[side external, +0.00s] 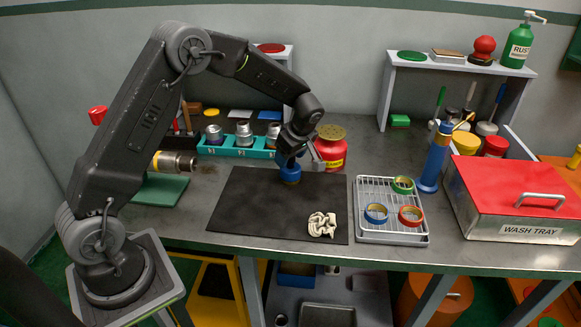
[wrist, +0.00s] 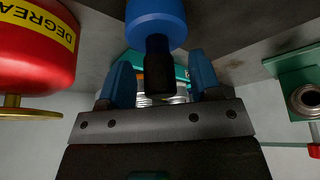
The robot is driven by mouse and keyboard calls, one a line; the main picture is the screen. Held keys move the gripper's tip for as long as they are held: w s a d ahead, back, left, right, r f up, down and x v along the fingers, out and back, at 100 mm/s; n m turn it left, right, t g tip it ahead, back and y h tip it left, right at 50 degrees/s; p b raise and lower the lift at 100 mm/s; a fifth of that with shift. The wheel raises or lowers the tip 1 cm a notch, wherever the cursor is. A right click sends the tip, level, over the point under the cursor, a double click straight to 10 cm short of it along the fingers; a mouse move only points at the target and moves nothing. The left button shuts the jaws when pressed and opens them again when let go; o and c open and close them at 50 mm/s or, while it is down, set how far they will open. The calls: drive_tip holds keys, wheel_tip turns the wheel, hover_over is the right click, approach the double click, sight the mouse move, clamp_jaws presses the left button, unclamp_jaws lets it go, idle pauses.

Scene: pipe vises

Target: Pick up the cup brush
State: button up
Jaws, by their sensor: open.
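The cup brush (side external: 290,174) stands on the black mat near its back edge. It has a blue body with a yellowish band at the bottom. My gripper (side external: 291,158) is directly above it, pointing down. In the wrist view, the cup brush (wrist: 156,22) shows its blue body and a black stem. The stem reaches into the gap between the two blue fingertips of my gripper (wrist: 162,78). The fingers are open, with space on both sides of the stem. The brush's lower end is out of the wrist view.
A red degreaser can (side external: 331,147) stands close on the right, also large in the wrist view (wrist: 35,45). A teal socket rack (side external: 236,150) is behind. A crumpled rag (side external: 322,224) lies on the mat (side external: 255,215). A tray with rings (side external: 391,238) is right; a green vise (side external: 158,188) is left.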

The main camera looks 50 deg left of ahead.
drive_tip(key=shift+a+f, duration=0.25)
drive_tip(key=shift+f, duration=0.3)
drive_tip(key=c, duration=1)
drive_tip(key=shift+o, duration=0.2)
drive_tip(key=shift+r, duration=0.15)
wheel_tip(320, 180, up, 4)
drive_tip(key=shift+r, duration=0.15)
drive_tip(key=s+a+r, duration=0.6)
drive_tip(key=s+a, duration=0.2)
drive_tip(key=shift+a+r, duration=0.25)
drive_tip(key=shift+a, duration=0.05)
